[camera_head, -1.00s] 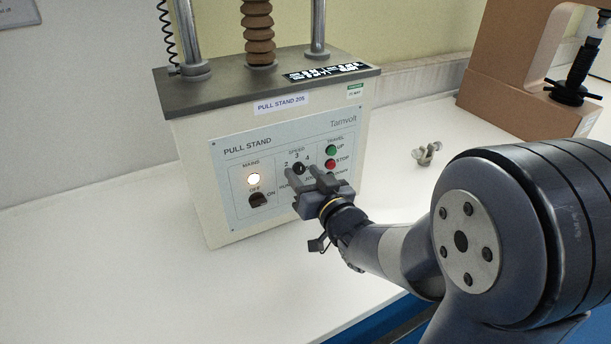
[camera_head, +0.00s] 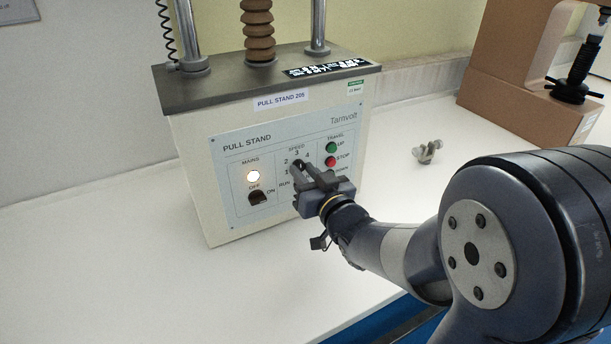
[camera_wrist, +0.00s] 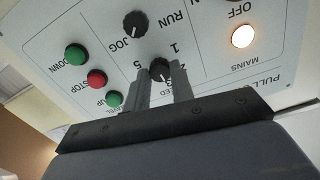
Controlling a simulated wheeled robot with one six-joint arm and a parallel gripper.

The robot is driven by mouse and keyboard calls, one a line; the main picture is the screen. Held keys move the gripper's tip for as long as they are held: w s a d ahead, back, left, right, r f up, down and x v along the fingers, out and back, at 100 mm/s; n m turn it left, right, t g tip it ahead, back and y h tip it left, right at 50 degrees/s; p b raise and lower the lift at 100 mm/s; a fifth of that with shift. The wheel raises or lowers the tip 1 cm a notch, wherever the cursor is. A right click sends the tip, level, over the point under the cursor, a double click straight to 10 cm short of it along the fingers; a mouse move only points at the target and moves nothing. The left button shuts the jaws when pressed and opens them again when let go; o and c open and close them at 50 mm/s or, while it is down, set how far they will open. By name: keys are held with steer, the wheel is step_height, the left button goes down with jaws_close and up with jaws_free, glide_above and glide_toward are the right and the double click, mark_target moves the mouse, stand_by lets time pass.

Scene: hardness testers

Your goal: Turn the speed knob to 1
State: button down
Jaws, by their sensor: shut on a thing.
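The black speed knob (camera_wrist: 160,67) sits on the pull stand's front panel (camera_head: 236,200), under the SPEED label. My gripper (camera_head: 302,172) is at the panel, and its two fingers (camera_wrist: 161,76) close on both sides of the speed knob in the wrist view, which shows the panel upside down. A white mark shows on the knob's lower side in that view, toward my gripper. The 1 and 5 are readable near the knob there, but the fingers cover part of the scale. In the head view my fingers hide most of the knob.
The RUN/JOG knob (camera_wrist: 135,25) is close beside the speed knob. The green UP button (camera_head: 331,147) and red STOP button (camera_head: 330,160) are to the right. The mains lamp (camera_head: 253,176) is lit above its switch (camera_head: 257,198). A small metal clamp (camera_head: 427,152) lies on the table.

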steer(key=n+b, duration=1)
steer(key=n, duration=0.1)
steer(key=shift+f+b, duration=0.15)
steer(key=shift+b, duration=0.2)
steer(key=n+b, duration=0.3)
steer(key=n, duration=0.3)
steer(key=shift+n+b, duration=0.3)
steer(key=shift+b, duration=0.1)
steer(key=n+b, duration=0.2)
steer(key=n, duration=0.3)
steer(key=shift+n+b, duration=0.3)
steer(key=shift+n, duration=0.1)
steer(key=c, duration=1.2)
jaws_free()
steer(key=shift+r, duration=0.2)
steer(key=shift+s+d, duration=0.1)
steer(key=shift+s, duration=0.05)
